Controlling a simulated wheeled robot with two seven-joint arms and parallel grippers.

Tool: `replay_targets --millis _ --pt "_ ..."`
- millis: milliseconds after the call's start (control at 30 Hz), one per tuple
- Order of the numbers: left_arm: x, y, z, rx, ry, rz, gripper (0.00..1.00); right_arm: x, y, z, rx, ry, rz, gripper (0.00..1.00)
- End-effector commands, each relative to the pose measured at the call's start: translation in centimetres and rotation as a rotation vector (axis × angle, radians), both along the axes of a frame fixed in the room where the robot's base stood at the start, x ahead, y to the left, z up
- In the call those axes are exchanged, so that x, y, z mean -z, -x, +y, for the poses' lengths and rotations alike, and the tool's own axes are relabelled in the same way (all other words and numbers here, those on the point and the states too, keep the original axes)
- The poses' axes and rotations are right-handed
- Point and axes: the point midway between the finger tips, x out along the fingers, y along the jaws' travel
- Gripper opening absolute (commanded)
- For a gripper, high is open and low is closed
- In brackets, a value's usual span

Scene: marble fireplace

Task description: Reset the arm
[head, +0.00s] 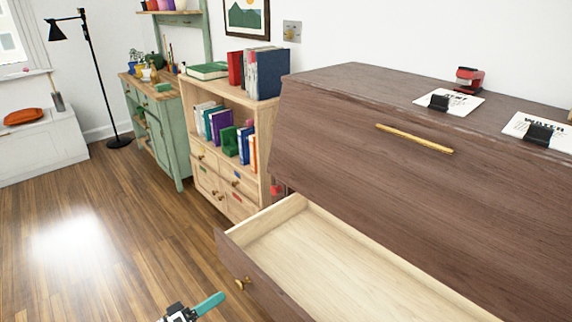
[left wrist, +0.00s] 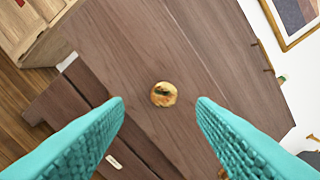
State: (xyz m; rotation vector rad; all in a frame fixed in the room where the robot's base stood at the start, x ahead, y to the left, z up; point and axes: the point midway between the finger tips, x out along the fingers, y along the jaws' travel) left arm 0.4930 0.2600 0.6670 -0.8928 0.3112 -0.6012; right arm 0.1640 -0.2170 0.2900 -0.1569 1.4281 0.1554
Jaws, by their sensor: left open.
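My left gripper (head: 205,306) shows only partly at the bottom edge of the head view, in front of the open drawer (head: 320,258). One teal finger shows there, below and left of the drawer's brass knob (head: 243,283). In the left wrist view the left gripper (left wrist: 160,102) is open, with two teal fingers wide apart and nothing between them touching. A round brass knob (left wrist: 163,94) on a dark wooden front appears in the gap, beyond the fingertips. My right gripper is in neither view.
The dark wooden desk (head: 400,185) fills the right, its drawer pulled out and its visible inside empty. A red stapler (head: 469,79) and clipped papers lie on top. A pale bookcase (head: 223,140) and green cabinet (head: 165,135) stand behind. The wood floor (head: 95,240) at left is clear.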

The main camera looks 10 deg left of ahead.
Motion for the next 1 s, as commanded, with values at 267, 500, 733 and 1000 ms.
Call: replay_targets --millis 267,500,733,1000 --pt "11.4 3.2 3.8 -0.224 -0.483 0.16 0.51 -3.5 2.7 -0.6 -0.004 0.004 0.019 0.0" --pt "23.6 17.1 4.3 -0.149 -0.953 0.505 0.51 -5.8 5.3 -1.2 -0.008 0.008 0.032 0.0" --pt "28.7 32.3 0.6 0.122 -1.173 0.779 0.51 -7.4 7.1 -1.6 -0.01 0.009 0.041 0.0" --pt "29.7 40.6 -2.4 0.32 -1.234 0.898 0.51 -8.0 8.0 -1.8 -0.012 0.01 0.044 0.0"
